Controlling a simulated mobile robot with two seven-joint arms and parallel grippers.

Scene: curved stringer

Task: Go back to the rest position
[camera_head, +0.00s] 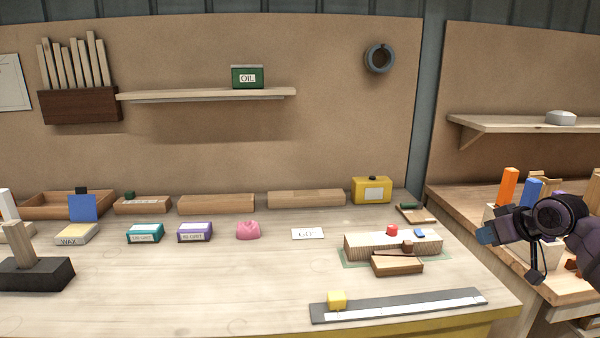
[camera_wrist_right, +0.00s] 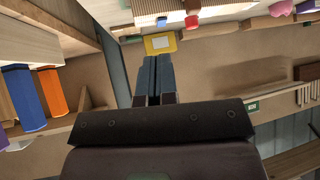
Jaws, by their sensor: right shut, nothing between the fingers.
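My right gripper (camera_head: 486,236) is at the right of the head view, raised in front of the right-hand bench, with its blue fingertips pointing left. In the right wrist view its two dark fingers (camera_wrist_right: 153,78) lie side by side, shut, with nothing between them. The right arm comes in from the right edge. My left gripper is not in view.
The main workbench (camera_head: 200,285) carries a wooden block (camera_head: 393,245), a ruler (camera_head: 400,305) with a yellow cube (camera_head: 337,300), and a yellow box (camera_head: 371,190). The right bench (camera_head: 460,205) holds orange (camera_head: 508,186) and blue blocks near my right gripper. The bench front is open.

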